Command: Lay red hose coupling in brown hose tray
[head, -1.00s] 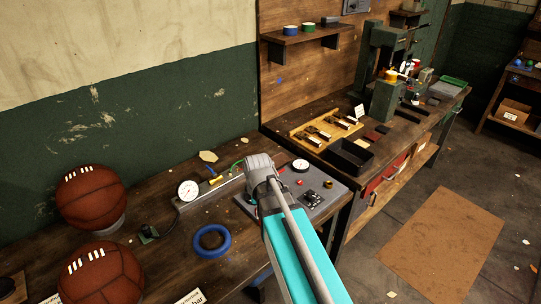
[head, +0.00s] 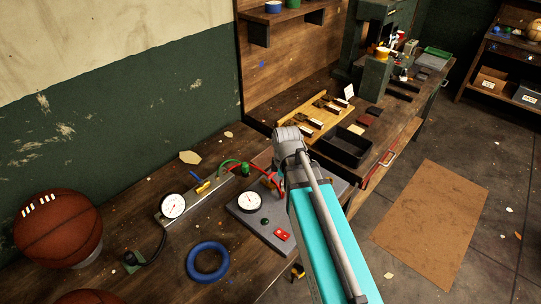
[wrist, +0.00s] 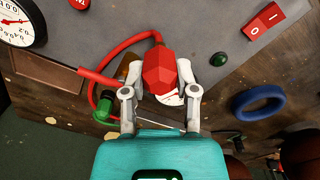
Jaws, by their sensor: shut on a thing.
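The red hose coupling (wrist: 160,72) is a faceted red body in the middle of the wrist view. My gripper (wrist: 160,94) is shut on it, one pale finger on each side. A red hose (wrist: 112,64) runs from it and loops to a green fitting (wrist: 104,106).
A grey panel (head: 262,224) with a gauge (head: 250,202) and red switch (head: 282,234) lies under my arm. A blue ring (head: 208,261), a second gauge (head: 172,206) and a leather ball (head: 57,228) are to its left. A black bin (head: 345,146) stands beyond.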

